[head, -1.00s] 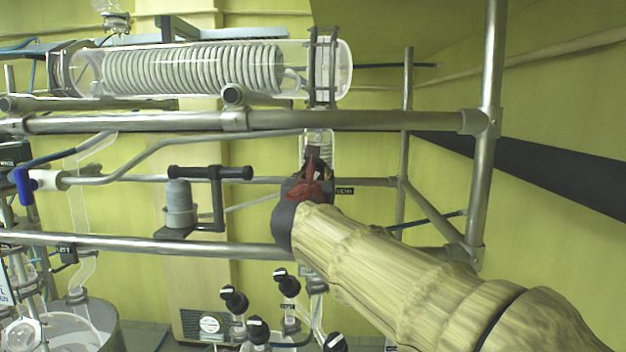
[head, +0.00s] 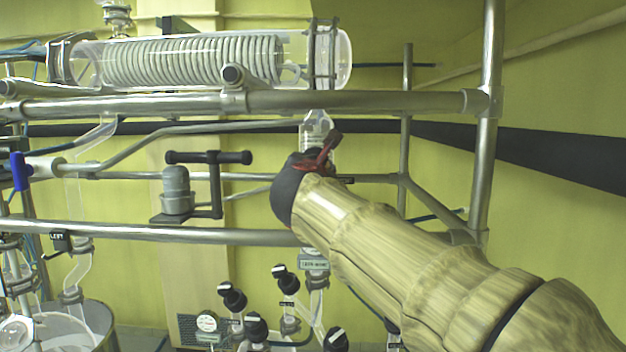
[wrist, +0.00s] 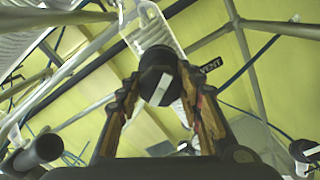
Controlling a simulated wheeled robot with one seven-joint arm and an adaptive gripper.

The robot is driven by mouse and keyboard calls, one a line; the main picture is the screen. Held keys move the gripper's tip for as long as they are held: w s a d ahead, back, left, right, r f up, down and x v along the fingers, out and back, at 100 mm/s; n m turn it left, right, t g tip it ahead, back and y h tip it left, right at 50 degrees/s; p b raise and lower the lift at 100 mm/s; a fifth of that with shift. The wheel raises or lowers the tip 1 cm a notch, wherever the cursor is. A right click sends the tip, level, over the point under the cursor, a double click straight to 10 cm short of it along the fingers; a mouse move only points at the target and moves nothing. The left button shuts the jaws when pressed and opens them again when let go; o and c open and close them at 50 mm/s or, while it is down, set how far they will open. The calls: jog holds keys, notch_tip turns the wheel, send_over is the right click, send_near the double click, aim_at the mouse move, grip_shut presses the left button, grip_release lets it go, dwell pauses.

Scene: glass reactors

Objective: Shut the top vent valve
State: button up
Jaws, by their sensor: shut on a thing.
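In the wrist view the vent valve's black round knob (wrist: 158,78) sits between my two fingers. It has a white stripe that runs at a steep slant, and a "VENT" label (wrist: 211,65) shows just to its right. My gripper (wrist: 160,88) is shut on this knob, with one finger touching each side. In the head view my gripper (head: 322,155) is at the clear glass tube (head: 316,128) below the coil condenser. There the gripper hides the knob and the label.
A horizontal steel rail (head: 380,101) runs just above my gripper, under the coil condenser (head: 190,62). A black crank handle (head: 208,157) stands to the left. Several black valve knobs (head: 286,280) are below. A steel post (head: 487,150) stands to the right.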

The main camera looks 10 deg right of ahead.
jog(key=m+b, duration=0.5)
jog(key=shift+f+m, duration=0.15)
jog(key=shift+m, duration=0.25)
dwell(0.4)
jog(key=o, duration=1.2)
jog(key=shift+c, duration=0.2)
jog(key=shift+s, duration=0.1)
jog(key=v, duration=1.2)
